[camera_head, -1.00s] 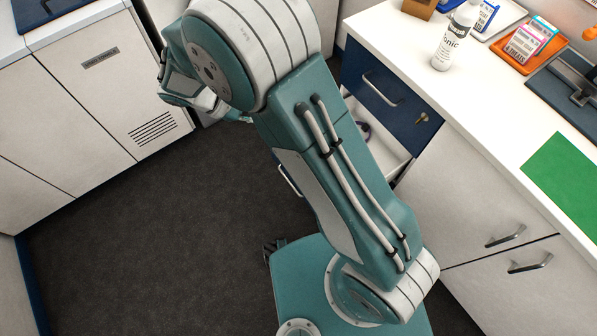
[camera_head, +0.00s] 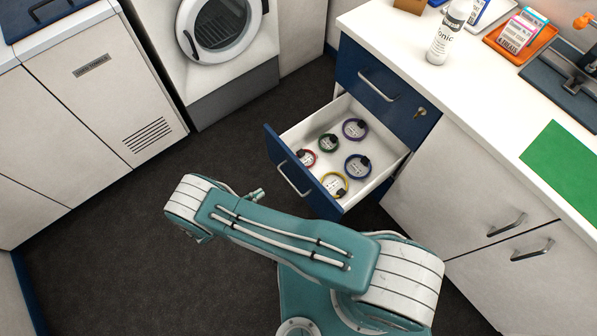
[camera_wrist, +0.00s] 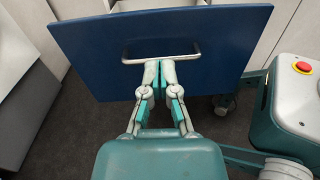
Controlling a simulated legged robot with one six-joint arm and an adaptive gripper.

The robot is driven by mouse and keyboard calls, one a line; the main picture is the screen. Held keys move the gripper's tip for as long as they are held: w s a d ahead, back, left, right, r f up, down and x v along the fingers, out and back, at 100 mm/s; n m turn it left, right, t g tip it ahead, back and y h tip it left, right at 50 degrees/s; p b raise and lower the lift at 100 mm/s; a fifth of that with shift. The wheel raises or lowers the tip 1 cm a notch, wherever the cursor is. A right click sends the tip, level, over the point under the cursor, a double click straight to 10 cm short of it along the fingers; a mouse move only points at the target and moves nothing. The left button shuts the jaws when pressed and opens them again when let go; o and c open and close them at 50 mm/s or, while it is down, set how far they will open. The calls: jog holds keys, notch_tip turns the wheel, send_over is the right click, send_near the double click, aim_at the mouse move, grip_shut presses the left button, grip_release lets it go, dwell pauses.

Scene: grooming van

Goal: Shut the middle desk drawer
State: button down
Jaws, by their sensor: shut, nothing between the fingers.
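The middle drawer (camera_head: 317,184) stands pulled well out below a shut blue top drawer (camera_head: 378,88). It has a blue front, a silver bar handle (camera_head: 293,180) and a white inside. Several coloured rings with tags lie in it. My gripper (camera_head: 258,194) is low in front of the drawer, left of its front in the head view. In the wrist view the shut, empty fingers (camera_wrist: 160,66) point at the blue front (camera_wrist: 225,45), just below the handle (camera_wrist: 161,52). I cannot tell whether the fingertips touch the front.
A white counter (camera_head: 480,110) above carries a bottle (camera_head: 448,35), an orange tray (camera_head: 515,45) and a green mat (camera_head: 567,170). White cupboards (camera_head: 470,190) stand right of the drawer. A round-doored machine (camera_head: 220,30) stands at the back. The dark floor (camera_head: 110,235) at left is clear.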

aim_at(300, 169)
jog(key=shift+n+t, duration=0.3)
jog(key=x, duration=0.4)
jog(key=f+x, duration=0.1)
jog(key=x, duration=0.9)
jog(key=shift+s+d+f, duration=0.15)
jog(key=shift+s+d, duration=0.05)
jog(key=shift+s, duration=0.15)
